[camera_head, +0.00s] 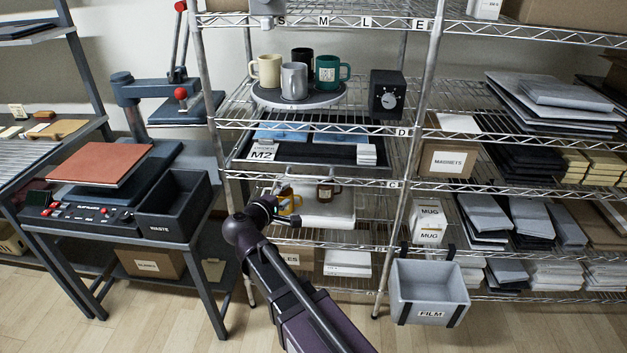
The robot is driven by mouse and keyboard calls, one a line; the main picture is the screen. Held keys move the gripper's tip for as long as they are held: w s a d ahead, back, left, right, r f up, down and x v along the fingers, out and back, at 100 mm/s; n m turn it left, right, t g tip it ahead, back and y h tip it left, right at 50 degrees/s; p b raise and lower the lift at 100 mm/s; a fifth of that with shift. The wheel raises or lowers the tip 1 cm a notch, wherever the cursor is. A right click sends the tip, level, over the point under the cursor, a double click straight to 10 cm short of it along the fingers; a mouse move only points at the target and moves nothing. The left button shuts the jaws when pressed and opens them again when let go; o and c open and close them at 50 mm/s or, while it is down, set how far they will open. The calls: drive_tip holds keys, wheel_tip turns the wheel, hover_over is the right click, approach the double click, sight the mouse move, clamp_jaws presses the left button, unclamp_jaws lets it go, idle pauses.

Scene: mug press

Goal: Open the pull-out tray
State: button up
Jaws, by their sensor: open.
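The pull-out tray is most likely the shallow black tray (312,153) on the wire shelf below the mugs. It holds blue sheets, a card marked M2 (262,152) and a small white stack (367,155). How far it sits out is hard to tell. My gripper (285,192) is open, below the black tray's front edge and in front of the lower shelf. It looks small and partly hidden by my wrist.
Several mugs stand on a round grey turntable (298,99) above the tray, beside a black dial box (387,94). Shelf posts flank this bay. A heat press stands left with a WASTE bin (177,203). A grey FILM bin (429,290) hangs at right front.

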sight(308, 178)
drive_tip(key=b+x, duration=0.2)
drive_tip(key=x, duration=1.1)
drive_tip(key=shift+w+d+f+b, duration=0.1)
drive_tip(key=shift+w+d+b, duration=0.15)
drive_tip(key=shift+w+b, duration=0.05)
